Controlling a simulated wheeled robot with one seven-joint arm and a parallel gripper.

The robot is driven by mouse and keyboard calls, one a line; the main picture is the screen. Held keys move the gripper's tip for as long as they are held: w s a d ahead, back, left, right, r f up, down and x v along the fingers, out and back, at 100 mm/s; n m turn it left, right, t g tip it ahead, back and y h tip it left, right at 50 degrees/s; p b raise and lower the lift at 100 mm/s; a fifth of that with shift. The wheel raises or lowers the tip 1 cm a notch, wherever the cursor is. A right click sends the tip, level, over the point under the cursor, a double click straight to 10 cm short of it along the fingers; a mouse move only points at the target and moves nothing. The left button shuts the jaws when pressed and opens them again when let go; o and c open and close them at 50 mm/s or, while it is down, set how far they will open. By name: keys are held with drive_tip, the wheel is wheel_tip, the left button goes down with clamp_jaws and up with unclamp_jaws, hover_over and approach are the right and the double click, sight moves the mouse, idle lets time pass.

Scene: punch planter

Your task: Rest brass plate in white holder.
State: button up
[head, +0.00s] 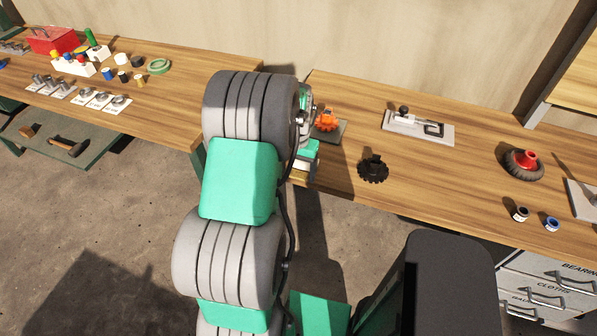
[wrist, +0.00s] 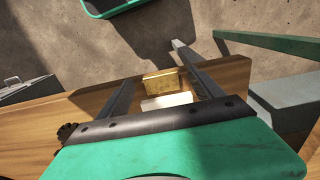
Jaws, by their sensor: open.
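The brass plate (wrist: 164,83) shows in the wrist view near the wooden table's edge, its face towards the floor side. The white holder (wrist: 166,101) is directly beside it, nearer my gripper's palm. The plate looks upright at the holder; whether it is seated in it I cannot tell. My gripper (wrist: 160,78) is open, with its dark fingers spread to either side of the plate and holder and gaps on both sides. In the head view my arm hides most of this spot; only a brass-coloured bit (head: 298,177) shows below the wrist.
On the right bench are an orange gear part (head: 326,121), a black gear (head: 373,169), a toggle clamp on a plate (head: 418,127) and a red-hubbed wheel (head: 524,164). The left bench (head: 180,72) holds several small parts. A gap separates the benches.

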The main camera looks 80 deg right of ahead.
drive_tip(key=shift+f, duration=0.35)
clamp_jaws()
idle(0.6)
drive_tip(key=shift+r, duration=0.1)
